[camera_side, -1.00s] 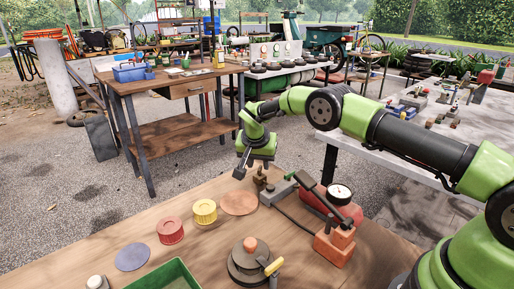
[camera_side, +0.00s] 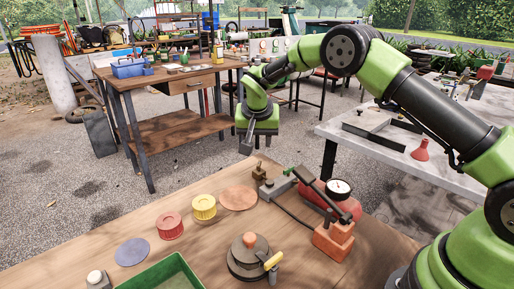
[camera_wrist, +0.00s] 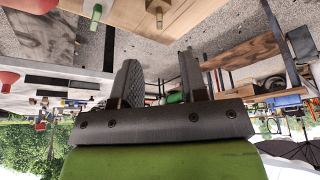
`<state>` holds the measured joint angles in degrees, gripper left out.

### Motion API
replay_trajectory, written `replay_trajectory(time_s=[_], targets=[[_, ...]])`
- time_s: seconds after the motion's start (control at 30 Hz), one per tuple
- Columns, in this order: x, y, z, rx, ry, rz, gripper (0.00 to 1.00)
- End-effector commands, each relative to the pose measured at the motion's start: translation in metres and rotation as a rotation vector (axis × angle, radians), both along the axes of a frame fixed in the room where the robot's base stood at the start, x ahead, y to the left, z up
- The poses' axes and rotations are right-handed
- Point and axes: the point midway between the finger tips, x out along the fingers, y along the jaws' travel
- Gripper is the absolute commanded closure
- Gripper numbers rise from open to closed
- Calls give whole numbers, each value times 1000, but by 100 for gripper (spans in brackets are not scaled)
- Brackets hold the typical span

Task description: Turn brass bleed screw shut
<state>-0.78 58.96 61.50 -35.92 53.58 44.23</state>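The small brass bleed screw (camera_side: 259,171) stands upright on the end of a grey-green fitting (camera_side: 276,187) at the bench's far edge, in the side view. A brass-coloured piece (camera_wrist: 159,10), probably the screw, shows at the top of the upside-down wrist view. My gripper (camera_side: 247,145) hangs above and slightly left of the screw, clear of it. In the wrist view my gripper (camera_wrist: 160,60) has its two fingers apart with nothing held between them. The screw's exact turn cannot be told.
Beside the fitting are a black lever (camera_side: 312,188), a red tank (camera_side: 350,207) with a gauge (camera_side: 339,187), and an orange block (camera_side: 333,240).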

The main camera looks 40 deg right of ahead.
Motion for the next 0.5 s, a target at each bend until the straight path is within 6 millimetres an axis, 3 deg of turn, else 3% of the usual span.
replay_trajectory(time_s=[0.1, 0.27, 0.5], targets=[[-6, -6, 1, 0, -3, 154, 60], [-5, -9, -7, -3, -10, 228, 60], [8, -16, -45, -3, -7, 226, 60]])
